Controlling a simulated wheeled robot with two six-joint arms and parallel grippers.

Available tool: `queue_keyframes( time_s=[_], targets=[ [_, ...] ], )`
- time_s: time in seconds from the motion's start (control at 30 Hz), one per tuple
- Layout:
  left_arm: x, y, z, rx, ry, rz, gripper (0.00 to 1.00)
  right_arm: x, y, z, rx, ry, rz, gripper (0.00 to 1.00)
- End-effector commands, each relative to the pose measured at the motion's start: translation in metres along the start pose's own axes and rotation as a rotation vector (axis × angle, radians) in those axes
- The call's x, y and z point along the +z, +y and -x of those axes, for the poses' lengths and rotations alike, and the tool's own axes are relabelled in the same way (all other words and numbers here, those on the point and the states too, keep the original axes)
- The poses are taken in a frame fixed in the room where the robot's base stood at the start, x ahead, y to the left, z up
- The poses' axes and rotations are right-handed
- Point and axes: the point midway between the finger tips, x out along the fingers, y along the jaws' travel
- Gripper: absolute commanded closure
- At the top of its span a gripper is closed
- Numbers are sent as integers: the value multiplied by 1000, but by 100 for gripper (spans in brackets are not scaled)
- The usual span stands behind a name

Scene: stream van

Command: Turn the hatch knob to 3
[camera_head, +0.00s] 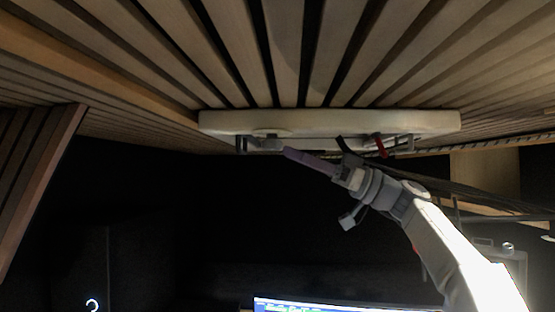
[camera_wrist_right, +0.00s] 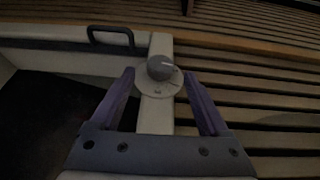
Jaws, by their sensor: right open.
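The hatch knob (camera_wrist_right: 160,67) is a round grey knob with a light pointer mark toward its right side. It sits on a pale round dial plate (camera_wrist_right: 158,88) whose markings are too small and dark to read. My right gripper (camera_wrist_right: 159,76) is open, its two purple fingers on either side of the knob, with visible gaps. I cannot tell how far the tips are from it in depth. In the head view my right gripper (camera_head: 289,152) reaches up to the underside of the white hatch frame (camera_head: 340,122). My left gripper is not in view.
A dark handle (camera_wrist_right: 111,37) is on the frame left of the knob. Wooden slats (camera_head: 300,50) cover the ceiling around the hatch. A red part (camera_head: 380,146) shows on the frame's right. A lit screen (camera_head: 330,304) is low in the head view.

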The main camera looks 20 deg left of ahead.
Motion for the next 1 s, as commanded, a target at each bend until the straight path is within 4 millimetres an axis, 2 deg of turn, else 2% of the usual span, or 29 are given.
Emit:
queue_keyframes(
  time_s=[0.03,0.1,0.3,0.77,0.87,0.97,1.0],
  targets=[
    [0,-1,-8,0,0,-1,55,4,1,13,3,0,3,21],
    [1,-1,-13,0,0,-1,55,3,1,25,2,-1,2,21],
    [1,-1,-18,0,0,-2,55,1,0,47,1,-1,2,21],
    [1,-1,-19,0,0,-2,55,4,4,50,17,-11,-18,21],
    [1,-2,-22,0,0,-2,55,19,21,50,83,-48,-91,21],
    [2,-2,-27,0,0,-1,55,49,46,52,210,-120,-221,21],
    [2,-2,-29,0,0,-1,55,66,56,55,274,-158,-285,21]
  ],
)
